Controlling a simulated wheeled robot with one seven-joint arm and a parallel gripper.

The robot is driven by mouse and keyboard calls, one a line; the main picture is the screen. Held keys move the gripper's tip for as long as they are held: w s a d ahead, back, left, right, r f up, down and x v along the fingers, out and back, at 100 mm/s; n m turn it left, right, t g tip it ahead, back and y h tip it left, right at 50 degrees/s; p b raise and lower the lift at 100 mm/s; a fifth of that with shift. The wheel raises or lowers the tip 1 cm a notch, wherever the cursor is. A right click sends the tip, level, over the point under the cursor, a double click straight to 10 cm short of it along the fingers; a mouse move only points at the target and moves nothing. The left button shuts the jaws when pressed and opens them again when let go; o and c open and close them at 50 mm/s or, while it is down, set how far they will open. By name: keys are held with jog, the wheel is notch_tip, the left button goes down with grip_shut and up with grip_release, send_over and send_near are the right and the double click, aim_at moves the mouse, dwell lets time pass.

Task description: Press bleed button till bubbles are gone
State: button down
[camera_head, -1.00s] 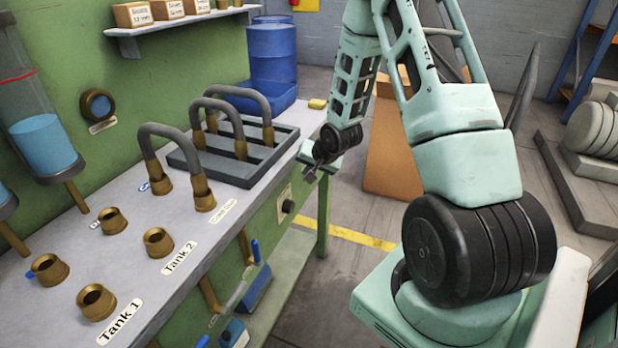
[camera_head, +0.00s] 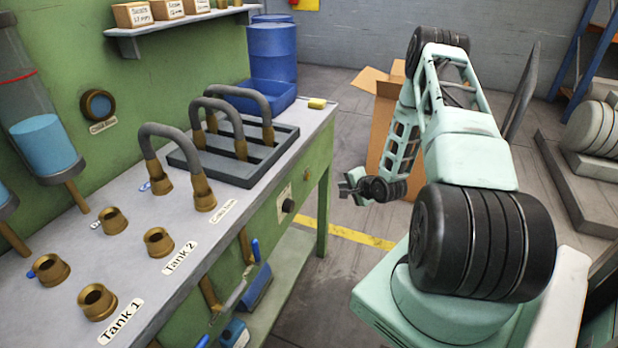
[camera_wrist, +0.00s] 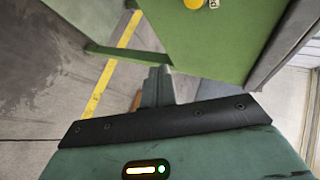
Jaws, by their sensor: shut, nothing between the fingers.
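A small round yellow-brass button (camera_head: 306,170) sits on the green front of the bench, near its far end. It also shows as a yellow disc (camera_wrist: 193,4) at the top of the wrist view, cut by the edge, beside a small unreadable label (camera_wrist: 214,3). A black knob (camera_head: 288,206) on a pale plate is nearer on the same front. Which one is the bleed button is not readable. A round brass sight window (camera_head: 97,106) is on the green wall; bubbles cannot be made out. My gripper (camera_head: 343,188) is shut and empty, in the air right of the bench front, also in the wrist view (camera_wrist: 157,84).
The bench top (camera_head: 140,218) carries brass ports, hose loops and a grey rack (camera_head: 205,165). A green bench leg (camera_head: 324,215) stands near my gripper. An open cardboard box (camera_head: 375,130) is behind my arm.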

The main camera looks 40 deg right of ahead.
jog(key=w+a+b, duration=0.1)
jog(key=w+a, duration=0.2)
jog(key=w, duration=0.5)
jog(key=shift+a, duration=0.2)
jog(key=shift+w, duration=0.2)
dwell(1.9)
jog(key=shift+w+a, duration=0.15)
jog(key=shift+w, duration=0.1)
jog(key=shift+w+a+b, duration=0.2)
jog(key=shift+w+b, duration=0.1)
jog(key=shift+w, duration=0.1)
dwell(0.6)
dwell(0.3)
jog(key=shift+s+d, duration=0.3)
jog(key=shift+s, duration=0.45)
jog(key=shift+s+d+p, duration=0.1)
jog(key=shift+s+d, duration=0.2)
jog(key=shift+s, duration=0.5)
jog(key=shift+s+d+p, duration=0.15)
jog(key=shift+s+d, duration=0.2)
jog(key=shift+s, duration=0.4)
jog(key=shift+s+d+p, duration=0.1)
jog(key=shift+s+d, duration=0.2)
jog(key=shift+s, duration=0.5)
